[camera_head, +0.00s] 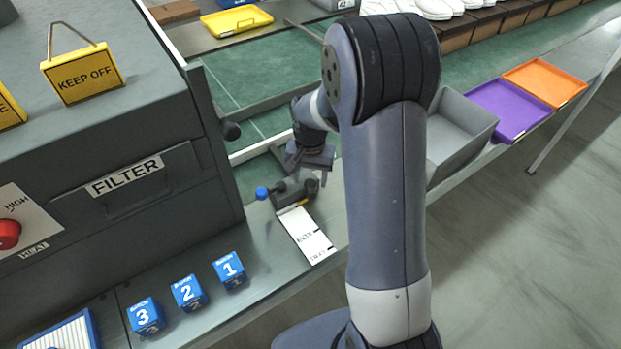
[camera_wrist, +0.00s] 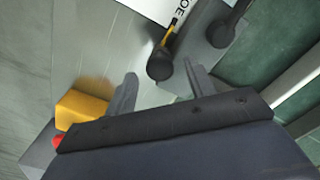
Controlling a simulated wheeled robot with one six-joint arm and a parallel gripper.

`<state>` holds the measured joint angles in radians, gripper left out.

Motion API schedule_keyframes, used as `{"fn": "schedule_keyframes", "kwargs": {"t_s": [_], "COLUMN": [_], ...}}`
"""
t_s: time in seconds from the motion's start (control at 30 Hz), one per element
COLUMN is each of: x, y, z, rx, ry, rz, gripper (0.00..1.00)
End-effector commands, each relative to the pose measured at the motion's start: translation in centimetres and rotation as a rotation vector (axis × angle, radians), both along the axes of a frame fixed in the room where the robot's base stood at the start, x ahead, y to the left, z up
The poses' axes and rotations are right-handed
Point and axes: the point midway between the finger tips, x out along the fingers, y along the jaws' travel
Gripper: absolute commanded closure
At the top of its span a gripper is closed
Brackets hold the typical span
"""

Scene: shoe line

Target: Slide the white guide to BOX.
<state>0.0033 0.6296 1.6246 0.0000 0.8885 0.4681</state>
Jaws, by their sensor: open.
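A white label plate (camera_head: 307,236) with black lettering lies on the grey bench beside the conveyor; in the wrist view its visible letters (camera_wrist: 183,8) end in "OE". A dark knob (camera_wrist: 160,66) with a yellow pointer (camera_wrist: 168,36) stands by the plate. A pale bar (camera_head: 262,148) crosses at the belt edge and may be the white guide; I cannot tell for sure. My gripper (camera_head: 304,174) is just above the dark fixture at the plate's upper end. Its fingers are open, one on either side of the knob in the wrist view. Contact is unclear.
A blue knob (camera_head: 262,193) is left of the gripper. The FILTER machine (camera_head: 110,130) stands left. Blue numbered blocks (camera_head: 187,293) sit on the front bench. A grey bin (camera_head: 456,135), purple tray (camera_head: 508,108) and orange tray (camera_head: 545,82) are right.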

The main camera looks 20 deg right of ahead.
Motion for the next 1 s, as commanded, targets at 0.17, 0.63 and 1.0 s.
{"fn": "schedule_keyframes", "kwargs": {"t_s": [0.17,0.63,1.0], "x": [-0.02,0.00,0.01], "y": [0.00,0.00,0.00], "z": [-1.16,-1.24,-1.22], "rx": [0.000,0.000,0.000], "ry": [0.000,-0.001,-0.001], "rz": [0.000,0.000,0.000], "gripper": [0.48,0.64,0.94]}}
